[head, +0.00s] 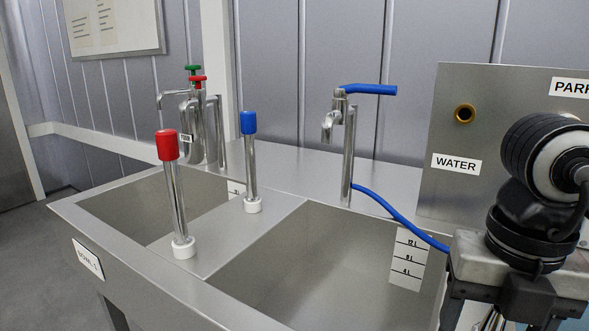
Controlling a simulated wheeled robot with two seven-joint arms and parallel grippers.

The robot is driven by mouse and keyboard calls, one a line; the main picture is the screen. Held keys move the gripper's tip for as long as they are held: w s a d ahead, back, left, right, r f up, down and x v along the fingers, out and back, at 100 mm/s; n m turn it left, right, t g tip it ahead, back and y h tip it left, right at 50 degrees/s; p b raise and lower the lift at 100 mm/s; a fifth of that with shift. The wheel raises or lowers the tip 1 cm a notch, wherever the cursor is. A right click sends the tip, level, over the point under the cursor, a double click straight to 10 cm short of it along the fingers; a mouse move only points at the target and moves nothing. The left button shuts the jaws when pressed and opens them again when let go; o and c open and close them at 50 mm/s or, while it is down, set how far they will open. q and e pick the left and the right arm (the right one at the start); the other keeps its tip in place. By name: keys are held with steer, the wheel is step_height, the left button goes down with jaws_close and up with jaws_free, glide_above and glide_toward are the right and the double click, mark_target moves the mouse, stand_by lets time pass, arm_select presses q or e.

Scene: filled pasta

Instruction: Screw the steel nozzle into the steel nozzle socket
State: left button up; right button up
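I cannot make out the steel nozzle or the steel nozzle socket for certain in the head view. A brass-coloured ring around a dark hole (464,113) is set in the upright steel panel (440,190), above a WATER label. My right gripper (520,290) hangs at the lower right, in front of the panel. Its fingertips are cut off by the bottom edge. Some shiny metal shows just under it, too little to tell what it is. My arm hides much of the panel's right part. My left gripper is not in view.
A steel double sink (330,260) fills the middle. Red-capped (168,145) and blue-capped (249,123) posts stand on its divider. A tap with a blue lever (371,90) stands behind, and a blue hose (395,212) runs right. Both basins look empty.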

step_height(320, 180, up, 7)
steer(key=p, duration=0.6)
steer(key=shift+r, duration=0.1)
stand_by(0.5)
